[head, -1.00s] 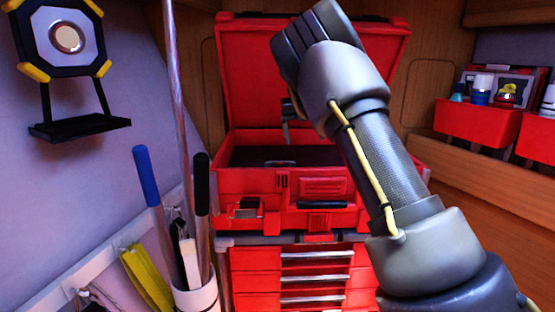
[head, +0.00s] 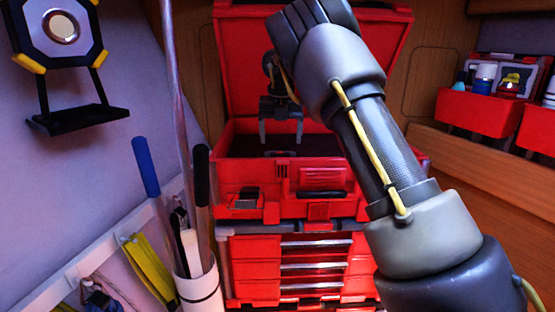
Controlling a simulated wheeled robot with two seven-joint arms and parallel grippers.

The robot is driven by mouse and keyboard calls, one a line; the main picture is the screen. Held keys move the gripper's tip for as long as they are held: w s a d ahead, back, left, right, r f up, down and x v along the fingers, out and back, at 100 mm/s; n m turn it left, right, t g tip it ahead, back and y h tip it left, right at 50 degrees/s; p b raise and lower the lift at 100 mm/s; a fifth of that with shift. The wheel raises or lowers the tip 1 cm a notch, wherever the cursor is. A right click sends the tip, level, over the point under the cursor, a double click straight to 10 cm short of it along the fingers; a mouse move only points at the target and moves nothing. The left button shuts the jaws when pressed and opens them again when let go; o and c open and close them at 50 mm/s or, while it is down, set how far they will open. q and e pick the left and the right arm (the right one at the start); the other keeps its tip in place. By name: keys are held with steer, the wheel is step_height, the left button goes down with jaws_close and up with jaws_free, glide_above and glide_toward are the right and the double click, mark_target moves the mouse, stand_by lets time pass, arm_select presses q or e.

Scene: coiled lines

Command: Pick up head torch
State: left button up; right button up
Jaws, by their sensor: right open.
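My right gripper (head: 281,140) hangs with its fingers pointing down over the open red toolbox (head: 240,180). The fingers are apart and I see nothing between them. My right arm comes in from the right and covers the right part of the toolbox and its lid. The toolbox inside is dark, and I cannot make out a head torch in it. A small dark blue item (head: 100,299) hangs at the lower left edge, too unclear to name. My left gripper is out of view.
Red drawers (head: 260,268) stand below the toolbox. A white holder (head: 199,292) with upright tools stands at the left front, beside a thin pole. A work lamp (head: 60,28) is on the left wall. Red bins (head: 468,108) with bottles sit at right.

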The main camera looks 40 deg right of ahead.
mark_target(280, 152)
steer(key=shift+d+f+p, duration=0.1)
steer(key=shift+f+p, duration=0.2)
steer(key=shift+f, duration=0.1)
steer(key=f, duration=0.1)
steer(key=f+p, duration=0.1)
steer(key=f, duration=0.2)
steer(key=shift+w+p, duration=0.35)
steer(key=shift+f, duration=0.25)
steer(key=shift+s+r, duration=0.1)
steer(key=c, duration=1.1)
